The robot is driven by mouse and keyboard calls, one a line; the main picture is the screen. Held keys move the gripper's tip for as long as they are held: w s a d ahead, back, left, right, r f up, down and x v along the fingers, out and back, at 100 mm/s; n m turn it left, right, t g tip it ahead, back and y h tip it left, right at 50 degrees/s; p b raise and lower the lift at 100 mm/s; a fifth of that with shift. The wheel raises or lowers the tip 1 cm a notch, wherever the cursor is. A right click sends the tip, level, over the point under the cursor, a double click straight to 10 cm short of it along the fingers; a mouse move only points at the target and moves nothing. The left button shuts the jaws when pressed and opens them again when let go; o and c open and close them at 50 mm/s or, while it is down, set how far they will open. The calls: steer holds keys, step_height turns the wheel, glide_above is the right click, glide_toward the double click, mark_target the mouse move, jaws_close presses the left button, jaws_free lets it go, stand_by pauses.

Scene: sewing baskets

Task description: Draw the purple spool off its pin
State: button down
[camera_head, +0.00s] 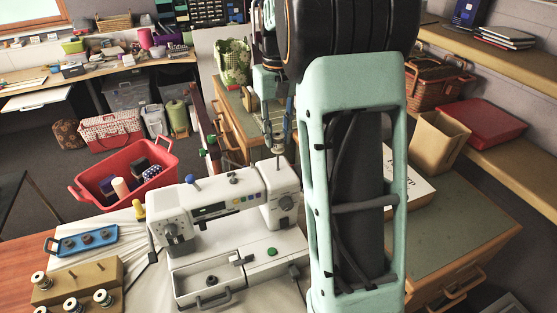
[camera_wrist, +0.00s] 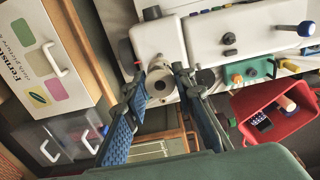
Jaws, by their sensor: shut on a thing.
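My gripper (camera_head: 277,146) points down over the right end of the white sewing machine (camera_head: 230,203). In the wrist view its two blue-padded fingers (camera_wrist: 158,84) are closed around a spool (camera_wrist: 160,88), seen end-on as a pale round end with a dark centre hole. The thread colour is hardly visible, so I cannot confirm purple. The sewing machine also shows in the wrist view (camera_wrist: 210,40), close beyond the fingertips.
A red basket (camera_head: 80,192) with several spools or similar items stands left of the machine. A blue tray (camera_head: 58,247) and a wooden spool rack (camera_head: 60,290) are at the lower left.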

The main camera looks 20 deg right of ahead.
steer(key=shift+r+p, duration=0.3)
steer(key=shift+r, duration=0.2)
step_height(320, 180, up, 4)
steer(key=p, duration=0.3)
steer(key=shift+p, duration=0.35)
steer(key=shift+f, duration=0.1)
